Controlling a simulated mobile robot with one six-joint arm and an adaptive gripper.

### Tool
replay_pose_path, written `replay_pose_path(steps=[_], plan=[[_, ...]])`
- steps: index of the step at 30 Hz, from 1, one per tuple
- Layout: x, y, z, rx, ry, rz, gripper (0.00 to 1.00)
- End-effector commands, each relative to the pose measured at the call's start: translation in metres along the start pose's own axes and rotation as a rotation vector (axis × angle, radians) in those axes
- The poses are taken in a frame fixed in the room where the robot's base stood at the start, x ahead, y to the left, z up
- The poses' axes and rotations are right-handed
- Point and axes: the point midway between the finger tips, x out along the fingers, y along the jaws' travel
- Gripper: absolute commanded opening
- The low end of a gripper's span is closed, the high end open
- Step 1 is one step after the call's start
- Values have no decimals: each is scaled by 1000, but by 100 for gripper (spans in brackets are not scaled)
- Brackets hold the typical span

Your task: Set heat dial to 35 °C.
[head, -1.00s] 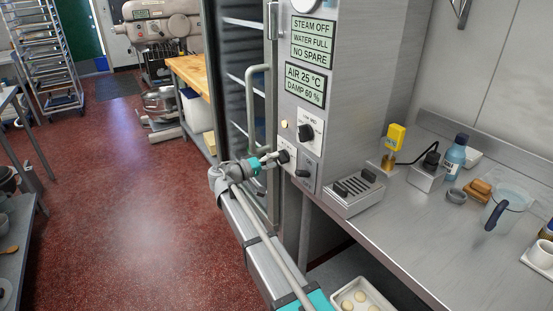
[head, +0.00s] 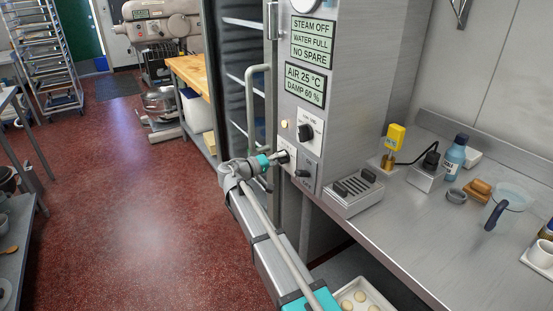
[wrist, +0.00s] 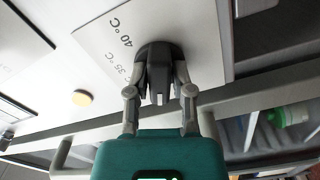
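The heat dial (wrist: 159,73) is a dark knob on a pale plate, with "40 °C" and a partly hidden "35 °C" printed beside it in the wrist view. My gripper (wrist: 160,77) has one finger on each side of the dial's grip. I cannot tell whether the fingers press on it or leave a small gap. Which mark the dial points to is unclear. A display (head: 305,85) reads "AIR 25 °C, DAMP 60 %".
A long door handle (head: 252,105) stands to the left. A steel bench (head: 400,225) with a slotted box (head: 354,193) is on the right. The red floor at left is clear.

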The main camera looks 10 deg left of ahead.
Motion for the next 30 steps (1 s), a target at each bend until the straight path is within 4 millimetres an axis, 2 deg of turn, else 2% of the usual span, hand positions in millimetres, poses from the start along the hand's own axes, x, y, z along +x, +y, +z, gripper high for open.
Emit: replay_pose_path(steps=[1, 3, 12, 24, 30], plan=[[0, 0, 0, 0, 0, 0, 12], [0, 0, 0, 0, 0, 0, 0], [0, 0, 0, 21, 0, 0, 0], [0, 0, 0, 270, 0, -1, 0], [-1, 0, 0, 303, 0, -1, 0]])
